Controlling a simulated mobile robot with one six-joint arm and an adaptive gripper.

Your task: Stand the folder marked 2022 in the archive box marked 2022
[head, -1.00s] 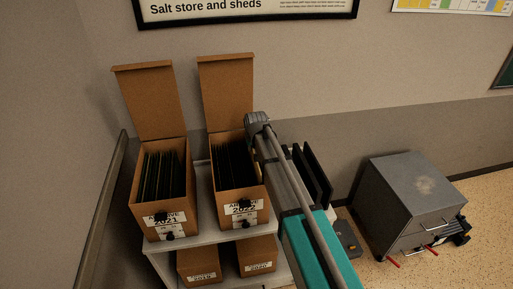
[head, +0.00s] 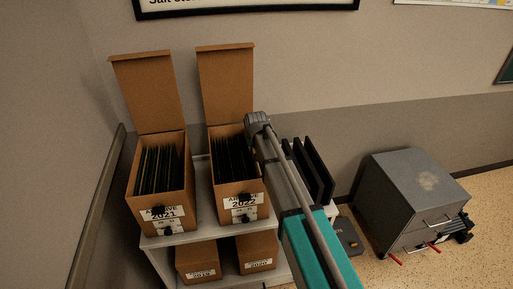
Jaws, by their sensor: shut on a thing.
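The archive box marked 2022 (head: 253,186) stands on the shelf top with its lid up, and dark folders fill the part of it that shows. My arm crosses in front of its right side and hides part of it. My gripper does not show; only my arm and its grey joint are seen, so its jaws and anything in them are hidden. I cannot pick out the folder marked 2022. Several black upright panels (head: 320,169), perhaps folders or a rack, stand right of the box, partly behind my arm.
The open archive box marked 2021 (head: 145,197), full of dark folders, stands to the left. Closed boxes (head: 257,249) sit on the lower shelf. A grey metal cabinet (head: 415,190) with red-handled items at its front stands on the floor at right. A wall is close behind.

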